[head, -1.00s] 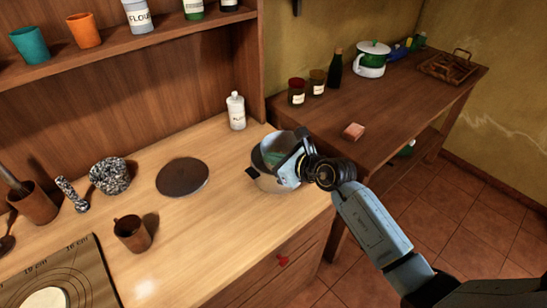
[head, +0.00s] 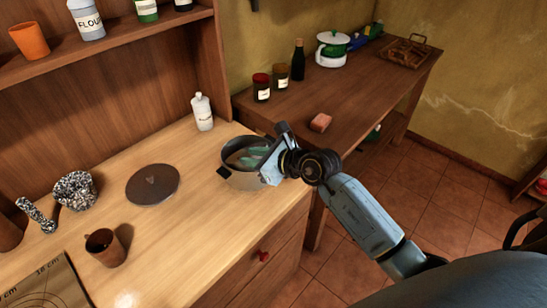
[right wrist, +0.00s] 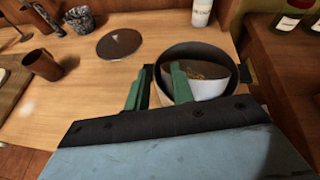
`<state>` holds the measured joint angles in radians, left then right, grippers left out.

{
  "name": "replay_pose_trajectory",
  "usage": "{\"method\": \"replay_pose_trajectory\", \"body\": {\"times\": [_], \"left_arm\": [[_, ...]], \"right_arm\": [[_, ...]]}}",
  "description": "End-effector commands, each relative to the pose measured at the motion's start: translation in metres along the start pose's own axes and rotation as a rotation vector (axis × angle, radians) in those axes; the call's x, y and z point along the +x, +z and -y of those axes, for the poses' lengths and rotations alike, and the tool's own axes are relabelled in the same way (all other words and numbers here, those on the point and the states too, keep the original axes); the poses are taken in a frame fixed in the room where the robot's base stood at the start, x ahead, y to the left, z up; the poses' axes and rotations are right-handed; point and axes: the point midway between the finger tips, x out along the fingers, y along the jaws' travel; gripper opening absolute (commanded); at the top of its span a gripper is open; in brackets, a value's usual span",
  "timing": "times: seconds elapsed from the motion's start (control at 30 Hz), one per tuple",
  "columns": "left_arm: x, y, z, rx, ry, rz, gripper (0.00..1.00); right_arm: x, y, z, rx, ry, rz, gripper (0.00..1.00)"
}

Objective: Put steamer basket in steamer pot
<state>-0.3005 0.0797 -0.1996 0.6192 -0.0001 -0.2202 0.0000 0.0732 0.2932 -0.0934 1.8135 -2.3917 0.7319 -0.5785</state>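The steamer pot (head: 241,181), a round metal vessel with a dark rim and dark side handles, stands near the right edge of the wooden counter. It also shows in the right wrist view (right wrist: 161,57). My right gripper (head: 258,157) is low over the pot, with its green fingers at the opening. In the right wrist view the fingers (right wrist: 156,88) are spread apart on either side of the pot's near-left rim. A pale shape with brownish patches shows within the rim; I cannot tell whether it is the steamer basket or the pot's inside. My left gripper is out of view.
A flat round metal lid (head: 152,184) lies left of the pot. A white bottle (head: 202,112) stands behind it. A brown mug (head: 105,248) and a speckled mortar (head: 75,190) are farther left. The darker side table (head: 370,85) holds jars and a white-green pot (head: 332,50).

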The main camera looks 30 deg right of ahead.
Motion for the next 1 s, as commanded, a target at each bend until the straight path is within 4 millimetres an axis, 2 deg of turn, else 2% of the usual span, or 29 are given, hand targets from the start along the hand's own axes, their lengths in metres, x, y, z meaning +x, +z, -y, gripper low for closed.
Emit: {"method": "replay_pose_trajectory", "body": {"times": [0.03,0.2,0.4,0.6,1.0], "left_arm": [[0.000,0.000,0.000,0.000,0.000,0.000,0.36],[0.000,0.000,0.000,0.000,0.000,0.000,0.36],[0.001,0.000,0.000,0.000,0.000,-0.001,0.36],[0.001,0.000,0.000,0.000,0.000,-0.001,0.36],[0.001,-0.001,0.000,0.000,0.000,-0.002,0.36]], "right_arm": [[-0.013,-0.001,0.000,-0.003,0.000,-0.002,0.24],[-0.047,-0.001,0.000,-0.002,0.000,-0.002,0.24],[-0.073,-0.001,0.000,0.000,0.001,-0.001,0.24],[-0.082,0.000,0.000,0.000,0.001,0.000,0.24],[-0.081,0.000,0.000,0.000,0.001,0.000,0.24]]}}
